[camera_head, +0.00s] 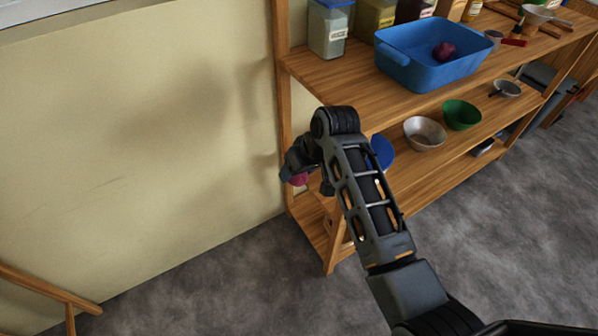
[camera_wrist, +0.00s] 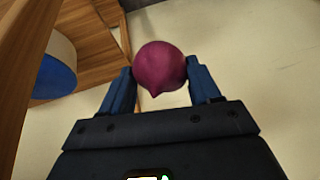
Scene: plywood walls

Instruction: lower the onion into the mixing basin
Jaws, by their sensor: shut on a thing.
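A red-purple onion (camera_wrist: 158,68) is held between the two fingers of my gripper (camera_wrist: 160,82) in the wrist view. In the head view the onion (camera_head: 299,179) shows partly below my gripper (camera_head: 305,172), left of the wooden shelf unit and in front of the wall. My arm hides part of it. A blue rectangular basin (camera_head: 433,75) with a handle stands on the shelf's upper board, up and to the right of my gripper. A dark red round thing (camera_head: 444,51), perhaps another onion, lies inside the basin.
On the lower board (camera_head: 400,173) stand a white bowl (camera_head: 424,132), a green bowl (camera_head: 462,114) and a blue bowl (camera_head: 382,152) partly behind my arm. Containers (camera_head: 329,28) stand left of and behind the basin. A wooden post (camera_head: 282,110) rises near my gripper.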

